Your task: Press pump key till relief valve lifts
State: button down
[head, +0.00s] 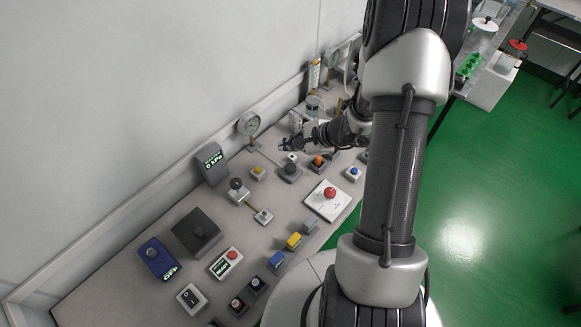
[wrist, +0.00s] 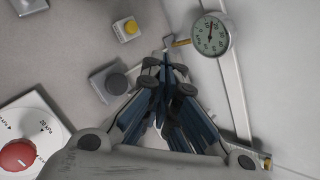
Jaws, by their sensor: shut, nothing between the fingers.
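My gripper (head: 285,144) is shut and empty above the back part of the bench; its fingertips also show in the wrist view (wrist: 166,66). In the wrist view, a grey block with a round dark button (wrist: 116,84) lies left of the fingers, apart from them. It also shows in the head view (head: 290,170). I cannot tell for sure which button is the pump key. A round dial gauge (wrist: 211,35) stands right of the fingertips, by a brass fitting (wrist: 181,42). A dark display (head: 211,160) reads 0 kPa. I cannot make out the relief valve.
A white plate (head: 318,207) carries a red knob (head: 329,192) and kPa markings. A yellow button (head: 258,172) and an orange one (head: 318,160) sit close by. A wall runs along the back.

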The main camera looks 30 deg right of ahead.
jog(key=b, duration=0.5)
send_over(290, 169)
notch_tip(290, 169, down, 7)
jog(key=shift+f, duration=0.5)
jog(key=shift+f+b, duration=0.1)
jog(key=shift+b, duration=0.2)
dwell(0.5)
jog(key=shift+f+b, duration=0.3)
jog(key=shift+b, duration=0.2)
jog(key=shift+f, duration=0.85)
dwell(0.9)
jog(key=shift+r, duration=0.1)
jog(key=shift+r+p, duration=0.75)
jog(key=shift+r, duration=0.45)
jog(key=shift+r, duration=0.1)
